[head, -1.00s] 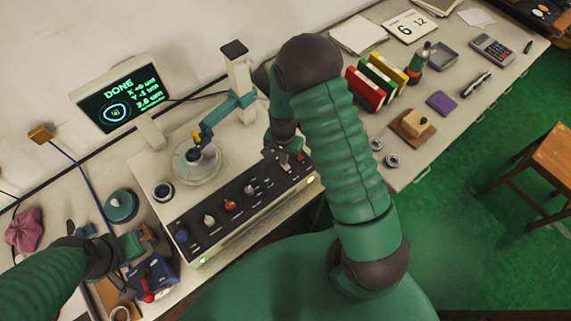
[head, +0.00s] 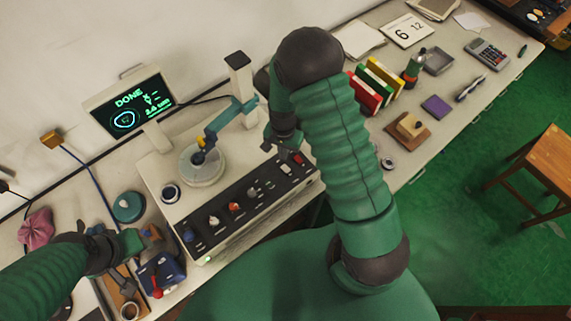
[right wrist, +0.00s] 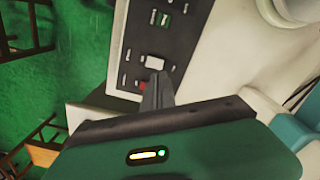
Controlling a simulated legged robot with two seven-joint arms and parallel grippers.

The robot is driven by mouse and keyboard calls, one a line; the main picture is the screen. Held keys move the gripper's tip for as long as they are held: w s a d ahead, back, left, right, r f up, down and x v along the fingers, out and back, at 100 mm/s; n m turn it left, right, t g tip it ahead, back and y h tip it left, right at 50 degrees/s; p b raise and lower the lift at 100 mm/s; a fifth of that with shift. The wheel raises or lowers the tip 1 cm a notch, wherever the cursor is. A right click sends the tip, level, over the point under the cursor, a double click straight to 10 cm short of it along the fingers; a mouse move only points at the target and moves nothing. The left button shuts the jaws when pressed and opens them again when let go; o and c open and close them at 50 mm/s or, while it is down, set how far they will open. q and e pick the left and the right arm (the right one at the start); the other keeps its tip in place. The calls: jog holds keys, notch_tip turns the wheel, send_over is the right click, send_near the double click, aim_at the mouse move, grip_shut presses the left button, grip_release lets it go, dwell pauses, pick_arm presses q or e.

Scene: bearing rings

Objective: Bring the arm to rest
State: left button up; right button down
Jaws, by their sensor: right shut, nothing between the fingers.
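My right arm crosses the middle of the head view. Its gripper (head: 272,146) is over the right end of the measuring machine's front panel (head: 240,208), partly hidden by my arm. In the right wrist view its fingers (right wrist: 157,90) are shut with nothing between them, close by a white and a red button; I cannot tell if they touch the panel. My left gripper (head: 142,240) is at the lower left near a blue vise (head: 162,272); its jaws are not clear. A bearing ring (head: 170,192) sits on the machine's left top, beside the round plate.
The screen (head: 130,105) shows DONE. The probe column (head: 240,80) stands behind my right gripper. To the right are books (head: 375,82), a wooden block (head: 410,125) and another ring (head: 388,163). A stool (head: 545,160) stands on the green floor.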

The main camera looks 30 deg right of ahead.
jog(key=shift+r, duration=0.15)
jog(key=s+a+r+n+t+b, duration=0.2)
jog(key=s+a+r+n+b, duration=0.3)
jog(key=s+a+n+b, duration=0.2)
jog(key=s+n+b, duration=0.2)
jog(key=n+b, duration=0.2)
jog(key=shift+a+r+t, duration=0.15)
jog(key=shift+a+t, duration=0.05)
jog(key=shift+t, duration=0.1)
jog(key=shift+s, duration=0.25)
jog(key=shift+a, duration=0.15)
